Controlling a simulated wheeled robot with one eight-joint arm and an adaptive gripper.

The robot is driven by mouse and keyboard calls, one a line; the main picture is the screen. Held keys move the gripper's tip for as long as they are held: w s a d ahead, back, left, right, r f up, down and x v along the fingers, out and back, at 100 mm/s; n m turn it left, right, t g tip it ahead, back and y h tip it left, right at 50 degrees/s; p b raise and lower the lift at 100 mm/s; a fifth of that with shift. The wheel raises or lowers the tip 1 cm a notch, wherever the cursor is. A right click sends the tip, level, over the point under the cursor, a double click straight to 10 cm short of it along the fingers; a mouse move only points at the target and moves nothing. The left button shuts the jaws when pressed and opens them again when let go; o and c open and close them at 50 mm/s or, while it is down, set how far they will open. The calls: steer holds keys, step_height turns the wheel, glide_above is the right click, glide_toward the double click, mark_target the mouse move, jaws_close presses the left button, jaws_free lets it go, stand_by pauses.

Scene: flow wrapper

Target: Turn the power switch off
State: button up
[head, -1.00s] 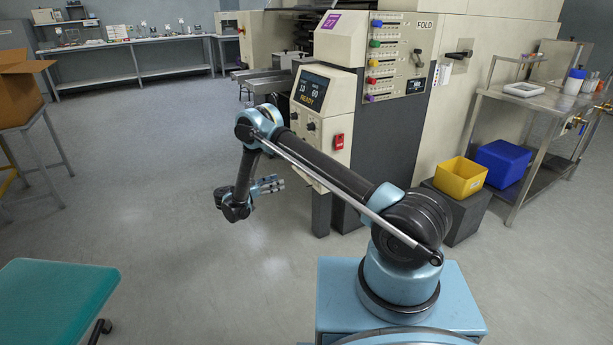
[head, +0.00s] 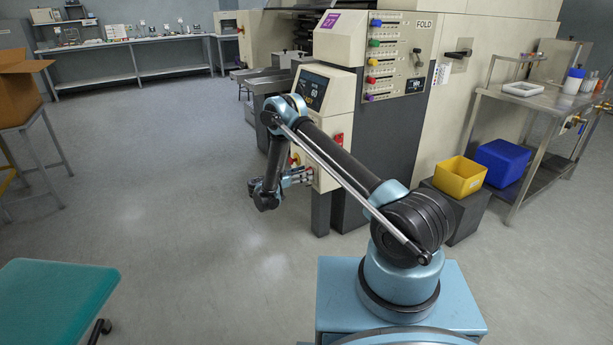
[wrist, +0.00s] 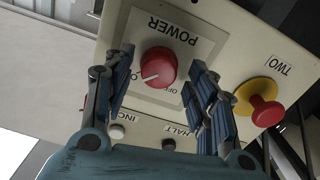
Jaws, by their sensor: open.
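The power switch is a red round knob (wrist: 158,66) on a pale plate lettered POWER, upside down in the wrist view. Its white mark points down-left, toward a label partly hidden by the left finger. An OFF label sits just below the knob. My gripper (wrist: 160,84) is open, with one blue ribbed finger on each side of the knob; I cannot tell whether they touch it. In the head view my gripper (head: 311,175) is at the front of the machine's control panel (head: 340,95), and my arm hides the knob.
A yellow-ringed red button (wrist: 265,108) sits right of the fingers in the wrist view. Small buttons labelled INCH (wrist: 116,131) and HALT (wrist: 168,144) lie below the knob. A yellow bin (head: 460,180) and blue bin (head: 502,163) stand right of the machine.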

steer(key=shift+w+d, duration=0.35)
steer(key=shift+d, duration=0.2)
steer(key=c, duration=1)
steer(key=shift+c, duration=0.2)
steer(key=shift+n, duration=0.3)
steer(key=n, duration=1.7)
steer(key=shift+w+a+f, duration=0.1)
steer(key=shift+n, duration=0.3)
